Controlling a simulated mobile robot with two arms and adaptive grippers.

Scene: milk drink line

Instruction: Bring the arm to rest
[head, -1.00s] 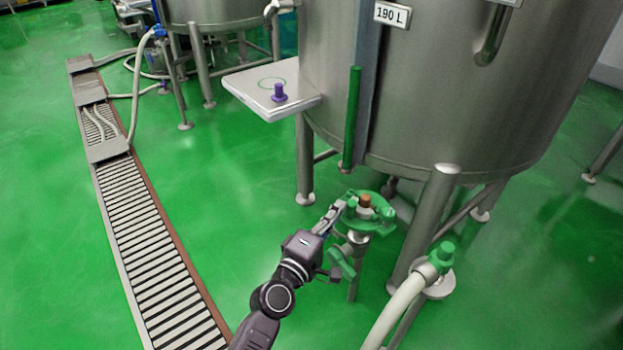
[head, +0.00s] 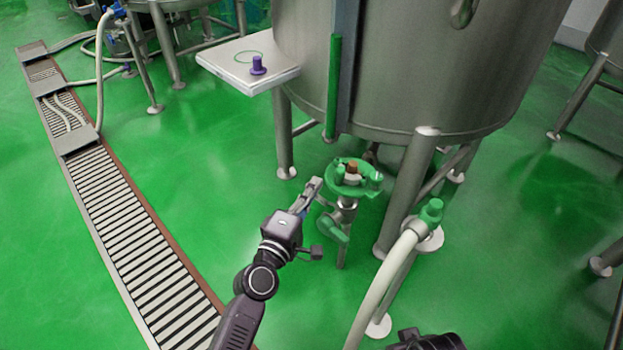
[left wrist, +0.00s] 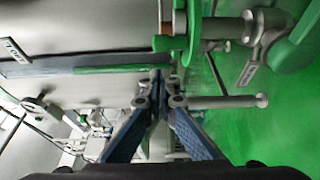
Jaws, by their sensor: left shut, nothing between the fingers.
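My left gripper (head: 309,192) is shut and empty. Its tips are just left of the green round fitting with a brown top (head: 351,176) under the big steel tank (head: 420,75), and they look apart from it. In the left wrist view its two blue fingers (left wrist: 160,84) meet at the tips, with nothing between them. The green fitting shows there at the top (left wrist: 178,42). A dark part of my body shows at the bottom edge of the head view; my right gripper cannot be made out.
A green valve handle (head: 332,228) hangs below the fitting. A white hose with a green cap (head: 431,209) stands to the right. A shelf (head: 222,66) with a purple plug (head: 258,66) juts from the tank. Open green floor lies left, up to the drain grating (head: 130,235).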

